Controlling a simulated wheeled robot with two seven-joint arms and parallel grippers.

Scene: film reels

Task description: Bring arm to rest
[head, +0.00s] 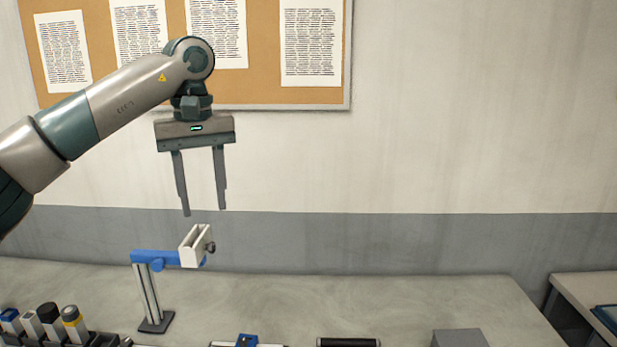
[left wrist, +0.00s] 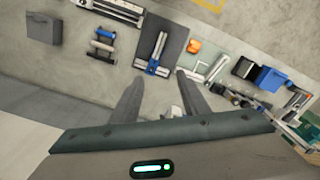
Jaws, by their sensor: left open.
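My left gripper (head: 203,213) hangs from the arm that comes in from the left in the head view. Its fingers point down and stand apart, with nothing between them. It is in the air above a blue arm on a metal post (head: 150,290), which carries a pale bracket (head: 195,246) at its end. The fingertips appear a little above the bracket and apart from it. In the left wrist view the two fingers (left wrist: 155,95) are spread above the bench. My right gripper is not in either view.
The bench (head: 400,295) holds a rack of bottles or tools (head: 60,325) at the front left, a dark roller (head: 348,342) and a grey block (head: 460,338) at the front. A second table (head: 590,285) stands at the right. A cork board (head: 265,60) hangs on the wall behind.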

